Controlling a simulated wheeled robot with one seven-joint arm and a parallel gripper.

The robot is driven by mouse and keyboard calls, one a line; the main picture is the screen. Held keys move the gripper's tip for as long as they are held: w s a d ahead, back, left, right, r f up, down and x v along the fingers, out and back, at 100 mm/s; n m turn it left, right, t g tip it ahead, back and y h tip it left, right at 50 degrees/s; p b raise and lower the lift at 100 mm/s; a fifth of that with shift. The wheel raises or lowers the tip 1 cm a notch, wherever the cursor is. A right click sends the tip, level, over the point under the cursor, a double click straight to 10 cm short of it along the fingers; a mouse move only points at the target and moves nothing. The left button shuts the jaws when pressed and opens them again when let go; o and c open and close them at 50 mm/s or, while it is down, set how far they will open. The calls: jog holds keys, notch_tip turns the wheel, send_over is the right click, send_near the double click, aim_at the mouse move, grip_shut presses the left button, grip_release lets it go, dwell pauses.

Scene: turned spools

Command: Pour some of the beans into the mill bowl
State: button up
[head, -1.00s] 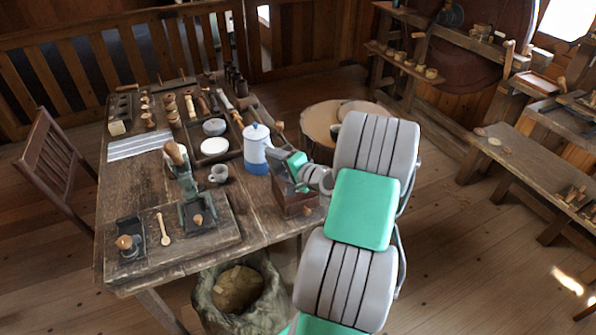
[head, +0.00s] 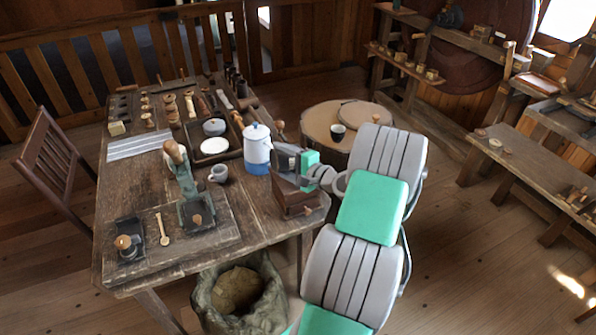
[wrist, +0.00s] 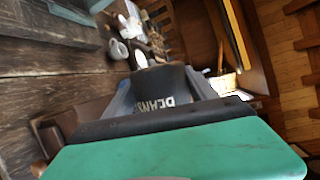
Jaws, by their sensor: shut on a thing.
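My gripper (head: 296,164) is shut on a dark cup (head: 287,160) beside the table's right edge. In the wrist view the cup (wrist: 160,88) sits between my fingers, and its white lettering reads BEANS, upside down. The cup's mouth and the beans inside are hidden from me, and I cannot tell how far it is tilted. The mill is a brown wooden box (head: 294,200) at the table's right corner, just below the held cup. Its bowl is hidden behind the cup and my gripper. A wooden knob (head: 278,125) shows behind them.
A blue and white enamel pot (head: 257,150) stands close left of the cup. A grey mug (head: 218,173) is farther left. A green press-like tool (head: 184,175) stands on a board. A black cup (head: 338,132) stands on a round wooden top behind my arm. A sack (head: 240,290) is below.

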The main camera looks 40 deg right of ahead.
jog(key=shift+s+d+r+m+t+y, duration=0.2)
jog(key=shift+d+r+m+t, duration=0.2)
jog(key=shift+m, duration=0.3)
jog(key=shift+s+d+r+m+t+y, duration=0.1)
jog(key=shift+d+r+m+t+y, duration=0.2)
jog(key=shift+m, duration=0.4)
dwell(3.7)
